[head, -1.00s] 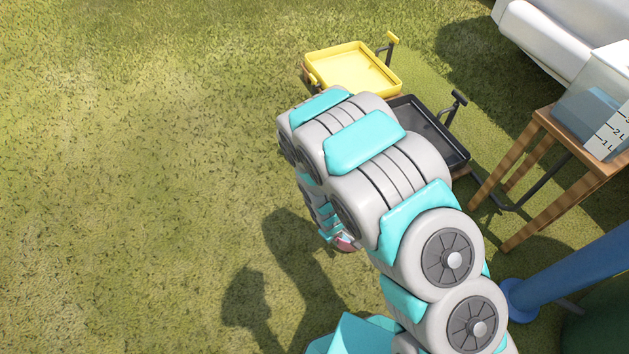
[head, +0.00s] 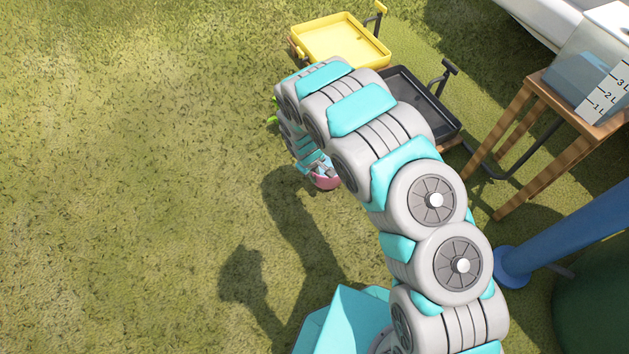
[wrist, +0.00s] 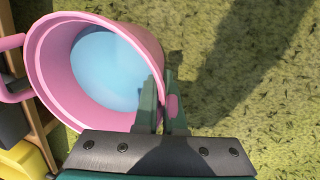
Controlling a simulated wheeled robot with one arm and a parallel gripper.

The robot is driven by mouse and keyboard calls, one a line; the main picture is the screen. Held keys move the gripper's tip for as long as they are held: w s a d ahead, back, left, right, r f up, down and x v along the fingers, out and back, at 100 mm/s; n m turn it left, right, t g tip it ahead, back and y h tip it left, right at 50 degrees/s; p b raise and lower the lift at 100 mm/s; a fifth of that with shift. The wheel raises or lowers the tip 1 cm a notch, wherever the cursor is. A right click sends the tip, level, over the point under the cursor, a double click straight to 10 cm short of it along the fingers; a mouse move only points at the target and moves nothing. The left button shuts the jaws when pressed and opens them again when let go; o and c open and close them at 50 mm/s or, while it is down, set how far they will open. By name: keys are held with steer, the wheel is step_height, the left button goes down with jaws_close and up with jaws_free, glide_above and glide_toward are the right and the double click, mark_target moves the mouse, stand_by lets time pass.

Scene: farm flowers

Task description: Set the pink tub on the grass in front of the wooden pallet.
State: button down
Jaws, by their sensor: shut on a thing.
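The pink tub (wrist: 53,73) shows large in the wrist view, with a light blue inside that may be water or its floor. My gripper (wrist: 161,110) is shut on the tub's right wall, one finger on the inner side and one outside. In the head view a small part of the pink tub (head: 326,182) shows below my arm, which hides the rest. I cannot tell from these views how far the tub is above the grass. No wooden pallet is clearly recognisable in the head view; wooden slats show at the left of the wrist view.
A yellow tray cart (head: 340,40) and a black tray cart (head: 432,108) stand at the top, behind my arm. A wooden table (head: 575,100) with a clear measuring container (head: 597,75) is at the right, near a blue post (head: 570,250). The grass (head: 130,180) at left is open.

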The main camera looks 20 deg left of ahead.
step_height(320, 180, down, 4)
steer(key=shift+w+r+b, duration=0.1)
steer(key=shift+r+b, duration=0.1)
steer(key=shift+b, duration=0.1)
steer(key=c, duration=1)
jaws_free()
step_height(320, 180, up, 12)
steer(key=s+p, duration=0.1)
steer(key=shift+s+a, duration=0.4)
steer(key=shift+a, duration=0.05)
